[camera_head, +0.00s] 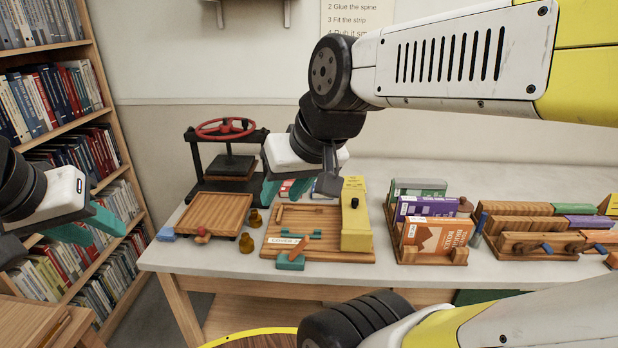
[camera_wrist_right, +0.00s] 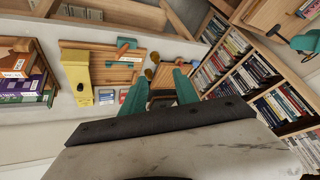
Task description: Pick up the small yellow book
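A small yellow book (camera_head: 354,183) with dark print lies at the back of the bench, just behind a yellow block-like tool with a black knob (camera_head: 356,228). In the right wrist view the yellow book (camera_wrist_right: 84,98) is at the left, beside the tool. My right gripper (camera_head: 287,190) hangs left of the book, above the back of the bench; its teal fingers are apart and empty in the right wrist view (camera_wrist_right: 160,90). My left gripper (camera_head: 92,228) is open and empty in front of the bookshelf, far left of the book.
A small red book (camera_head: 286,187) and a blue one (camera_head: 325,187) lie left of the yellow book, partly hidden by my gripper. A wooden board (camera_head: 318,248) is in front. A press (camera_head: 228,160) stands left; book racks (camera_head: 432,257) stand right.

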